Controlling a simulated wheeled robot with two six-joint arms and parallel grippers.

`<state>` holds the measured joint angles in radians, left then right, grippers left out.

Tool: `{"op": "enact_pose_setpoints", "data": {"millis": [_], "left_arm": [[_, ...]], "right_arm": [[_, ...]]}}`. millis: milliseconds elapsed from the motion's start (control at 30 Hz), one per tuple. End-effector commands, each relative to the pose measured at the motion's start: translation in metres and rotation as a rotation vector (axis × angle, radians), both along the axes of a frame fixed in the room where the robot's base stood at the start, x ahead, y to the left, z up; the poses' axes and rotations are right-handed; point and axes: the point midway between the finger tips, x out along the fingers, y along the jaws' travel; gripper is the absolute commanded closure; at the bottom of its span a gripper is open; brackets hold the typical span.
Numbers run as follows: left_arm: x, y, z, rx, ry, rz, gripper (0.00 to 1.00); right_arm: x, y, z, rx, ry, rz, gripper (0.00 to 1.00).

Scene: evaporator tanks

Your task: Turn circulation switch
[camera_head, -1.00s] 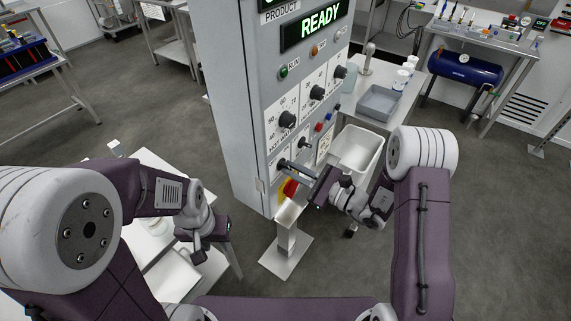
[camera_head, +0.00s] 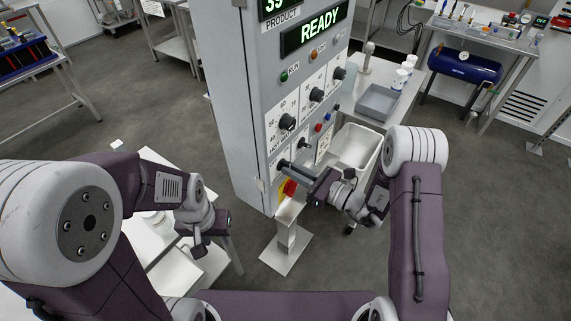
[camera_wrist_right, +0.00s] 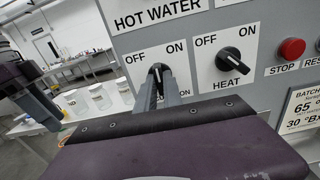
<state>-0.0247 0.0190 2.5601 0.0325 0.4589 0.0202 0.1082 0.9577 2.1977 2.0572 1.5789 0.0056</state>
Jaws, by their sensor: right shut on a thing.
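The circulation switch (camera_wrist_right: 157,71) is a black knob on the grey control panel, with OFF and ON printed above it. It is the left one of two knobs in the right wrist view. My right gripper (camera_wrist_right: 159,82) has its two long fingers on either side of this knob and is shut on it. The fingers hide most of the label below the knob, and I cannot tell exactly where its pointer stands. In the head view the right gripper (camera_head: 284,166) reaches the panel's lower left knob. My left gripper (camera_head: 207,243) hangs over the white table at left; its jaws are not clear.
The heat knob (camera_wrist_right: 234,60) is close on the right, then the red stop button (camera_wrist_right: 292,48). A steel pedestal (camera_head: 287,240) stands below my right gripper. A white bin (camera_head: 355,150) stands right of the panel. Open floor lies around.

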Motion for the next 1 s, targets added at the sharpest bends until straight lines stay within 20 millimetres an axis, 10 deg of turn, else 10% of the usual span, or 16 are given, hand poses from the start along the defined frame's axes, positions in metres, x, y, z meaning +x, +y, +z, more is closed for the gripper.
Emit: {"op": "enact_pose_setpoints", "data": {"millis": [1000], "left_arm": [[0.0,0.0,0.03,0.0,0.0,0.0,0.64]], "right_arm": [[-0.001,0.0,0.002,0.245,0.368,0.001,1.0]]}}
